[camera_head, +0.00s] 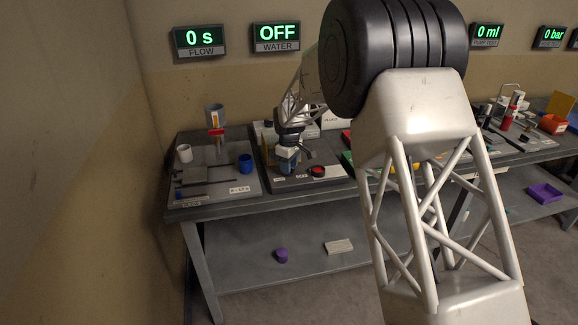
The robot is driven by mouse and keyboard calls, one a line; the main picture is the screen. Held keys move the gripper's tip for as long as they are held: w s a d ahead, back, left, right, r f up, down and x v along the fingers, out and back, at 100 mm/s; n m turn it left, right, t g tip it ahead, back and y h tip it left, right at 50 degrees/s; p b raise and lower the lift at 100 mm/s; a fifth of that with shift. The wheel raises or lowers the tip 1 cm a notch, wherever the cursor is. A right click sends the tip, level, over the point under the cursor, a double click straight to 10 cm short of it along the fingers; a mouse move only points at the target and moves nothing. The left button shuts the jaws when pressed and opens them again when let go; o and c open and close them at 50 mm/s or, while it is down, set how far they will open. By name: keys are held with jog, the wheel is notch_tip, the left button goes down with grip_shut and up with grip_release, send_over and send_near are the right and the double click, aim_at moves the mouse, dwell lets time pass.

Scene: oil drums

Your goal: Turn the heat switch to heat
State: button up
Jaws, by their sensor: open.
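A small red and black round part (317,171) sits on the front of a dark station board on the bench. It may be the heat switch, but its marking and setting are too small to read. My gripper (291,158) points down over the same board, just left of and behind that part. Its jaws look open. A bluish container (287,167) shows right below the gripper; I cannot tell whether they touch.
The left board (247,191) carries a white cup (184,153), a blue cup (245,163) and a funnel stand (215,118). Wall displays read 0 s flow (199,39) and OFF water (276,36). A purple cup (282,255) is on the lower shelf. More equipment stands at right.

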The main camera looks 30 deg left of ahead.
jog(key=shift+f, duration=0.15)
grip_shut()
